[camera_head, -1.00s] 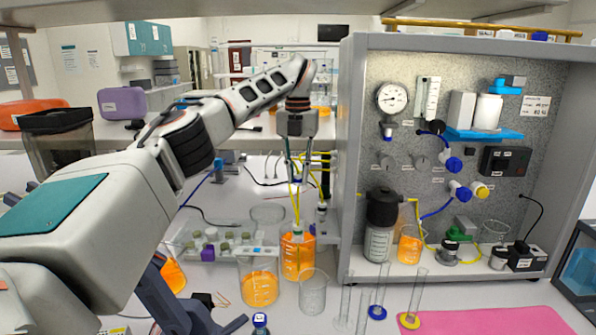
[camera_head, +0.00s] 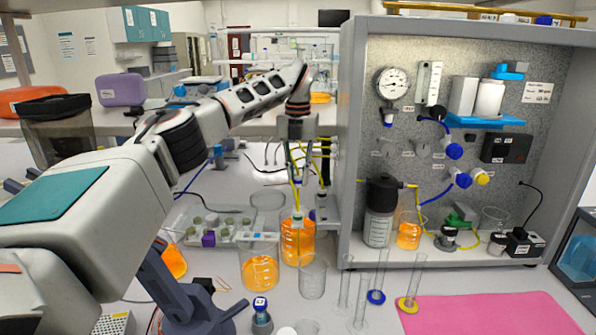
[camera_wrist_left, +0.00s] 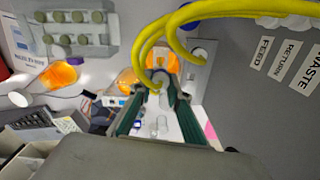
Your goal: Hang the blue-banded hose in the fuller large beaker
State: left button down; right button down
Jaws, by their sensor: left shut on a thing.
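My left gripper (camera_head: 297,165) is shut on a yellow hose (camera_head: 297,192), with a dark blue band between the fingertips in the left wrist view (camera_wrist_left: 160,76). The hose hangs down from the fingers, its lower end over or in a tall container of orange liquid (camera_head: 298,248); I cannot tell which. In front and to the left stands a large beaker (camera_head: 259,272) partly filled with orange liquid. Another clear beaker (camera_head: 268,203) behind looks empty. The right gripper is not in view.
More yellow hose hangs beside the rig's left edge (camera_head: 322,190). A small clear beaker (camera_head: 312,280) and glass cylinders (camera_head: 378,280) stand close in front. A vial rack (camera_head: 210,228) is at left.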

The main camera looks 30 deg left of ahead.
aim_at(298, 200)
pick_arm(q)
jog(key=shift+f, duration=4.05)
jog(key=c, duration=1.8)
grip_release()
jog(key=shift+c, duration=0.2)
notch_tip(298, 200, up, 12)
jog(key=shift+r, duration=0.1)
